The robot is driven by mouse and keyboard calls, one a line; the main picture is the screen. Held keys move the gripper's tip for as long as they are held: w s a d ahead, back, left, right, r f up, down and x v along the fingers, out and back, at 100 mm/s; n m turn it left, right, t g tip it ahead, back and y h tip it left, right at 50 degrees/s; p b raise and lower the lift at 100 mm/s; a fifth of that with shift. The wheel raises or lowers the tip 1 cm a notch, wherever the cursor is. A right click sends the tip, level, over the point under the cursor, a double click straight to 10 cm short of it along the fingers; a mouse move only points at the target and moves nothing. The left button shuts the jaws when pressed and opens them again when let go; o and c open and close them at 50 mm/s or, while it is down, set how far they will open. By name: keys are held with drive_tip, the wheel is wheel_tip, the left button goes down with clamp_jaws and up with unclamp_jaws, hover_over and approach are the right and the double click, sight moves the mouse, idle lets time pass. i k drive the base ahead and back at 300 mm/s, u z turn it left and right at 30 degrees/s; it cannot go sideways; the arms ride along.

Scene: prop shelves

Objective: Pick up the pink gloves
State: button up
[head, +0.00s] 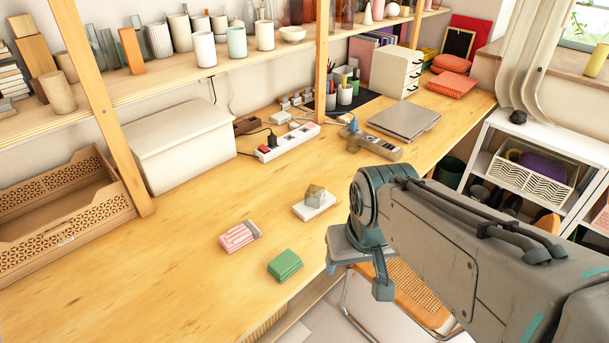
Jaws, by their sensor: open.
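The pink gloves (239,236) appear as a small folded pink bundle with a greyish right end, lying flat on the wooden tabletop (150,270). A folded green bundle (285,266) lies just to their lower right. My gripper (357,278) hangs from the arm at the right, past the table's front edge in the picture. Its two fingers are apart, and nothing shows between them. The gripper is to the right of the pink gloves and clear of them. Nothing covers the gloves.
A small house-shaped block on a white base (314,205) stands close to the gloves. A wooden crate (60,205), white box (175,150) and power strip (288,143) line the back. A shelf post (105,110) rises at left. A chair (410,300) stands below. The tabletop left of the gloves is clear.

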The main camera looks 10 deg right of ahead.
sight(237, 237)
drive_tip(key=u, duration=1.3)
drive_tip(key=i, duration=0.4)
drive_tip(key=z, duration=0.7)
